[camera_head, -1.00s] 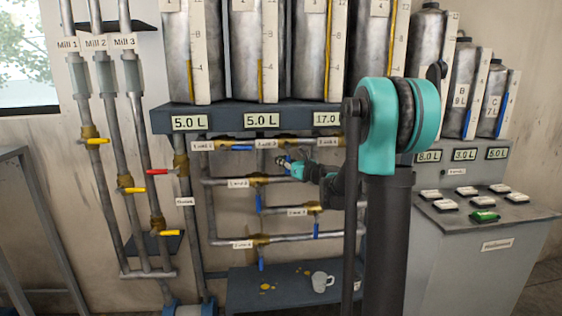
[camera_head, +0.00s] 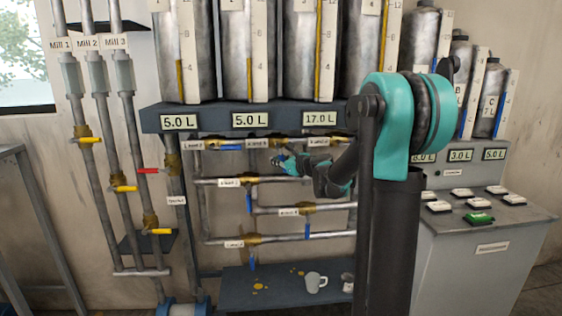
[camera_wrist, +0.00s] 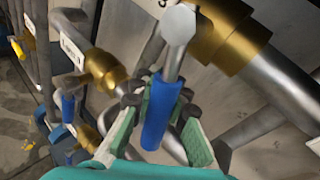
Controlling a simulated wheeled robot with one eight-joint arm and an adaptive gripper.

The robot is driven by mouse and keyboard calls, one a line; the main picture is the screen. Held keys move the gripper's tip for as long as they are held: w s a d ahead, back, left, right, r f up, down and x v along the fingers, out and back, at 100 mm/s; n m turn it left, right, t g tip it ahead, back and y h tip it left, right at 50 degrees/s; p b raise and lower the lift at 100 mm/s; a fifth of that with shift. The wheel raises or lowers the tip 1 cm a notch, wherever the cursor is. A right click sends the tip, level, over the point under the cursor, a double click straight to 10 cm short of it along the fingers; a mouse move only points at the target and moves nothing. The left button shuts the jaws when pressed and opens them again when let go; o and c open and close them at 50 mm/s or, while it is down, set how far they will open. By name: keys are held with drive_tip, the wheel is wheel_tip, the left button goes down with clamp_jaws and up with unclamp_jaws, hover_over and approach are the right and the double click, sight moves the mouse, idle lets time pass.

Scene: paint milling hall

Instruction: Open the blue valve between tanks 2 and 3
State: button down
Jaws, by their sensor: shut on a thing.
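The blue valve handle (camera_wrist: 157,115) hangs from a metal lever in front of a brass valve body (camera_wrist: 222,38) in the wrist view. My gripper (camera_wrist: 162,102) is shut on this handle, with one finger on each side. The label is too small to read surely. My gripper partly hides the held handle there. Tanks 2 (camera_head: 243,45) and 3 (camera_head: 304,45) stand above, over displays reading 5.0 L and 17.0 L.
Other blue-handled valves sit near, at the upper left (camera_head: 231,147) and lower in the pipe grid (camera_head: 252,262). A shelf with a mug (camera_head: 316,282) is below. Mill pipes with yellow and red handles stand left, a button console (camera_head: 480,245) right.

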drive_tip(key=d+n+h, duration=0.1)
drive_tip(key=n, duration=0.1)
drive_tip(key=d+n+g+h, duration=0.1)
drive_tip(key=shift+d+r+h, duration=0.25)
drive_tip(key=shift+d+h, duration=0.05)
drive_tip(key=d+r+n+h, duration=0.1)
drive_tip(key=d+n+g+h, duration=0.1)
drive_tip(key=n+h, duration=0.1)
drive_tip(key=shift+w+d+r, duration=0.1)
drive_tip(key=shift+d+r, duration=0.15)
drive_tip(key=shift+r, duration=0.1)
idle(0.4)
drive_tip(key=c, duration=1.6)
unclamp_jaws()
drive_tip(key=shift+o, duration=0.2)
drive_tip(key=v, duration=0.8)
drive_tip(key=shift+c, duration=0.3)
